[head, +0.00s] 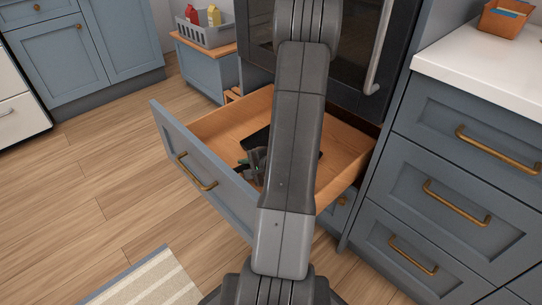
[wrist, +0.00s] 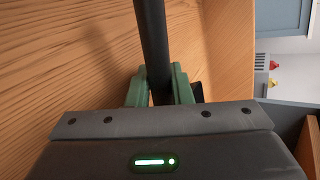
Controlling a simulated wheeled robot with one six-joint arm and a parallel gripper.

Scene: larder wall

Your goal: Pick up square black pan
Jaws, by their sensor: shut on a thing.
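The square black pan (head: 257,139) lies in the open drawer, and my arm hides most of it in the head view. My gripper (head: 251,167) is down inside the drawer, near the front panel. In the wrist view, my gripper (wrist: 158,88) has its green fingers shut around a black bar, the pan's handle (wrist: 152,40). The handle runs up out of the top of that view, and the pan's body is not seen there. I cannot tell whether the pan is clear of the drawer floor.
The wooden drawer (head: 345,158) is pulled out, with a blue front panel (head: 203,168). A dark oven (head: 357,45) stands above it. Blue cabinets (head: 455,190) with a white counter stand right. A grey basket (head: 207,33) sits at the back left.

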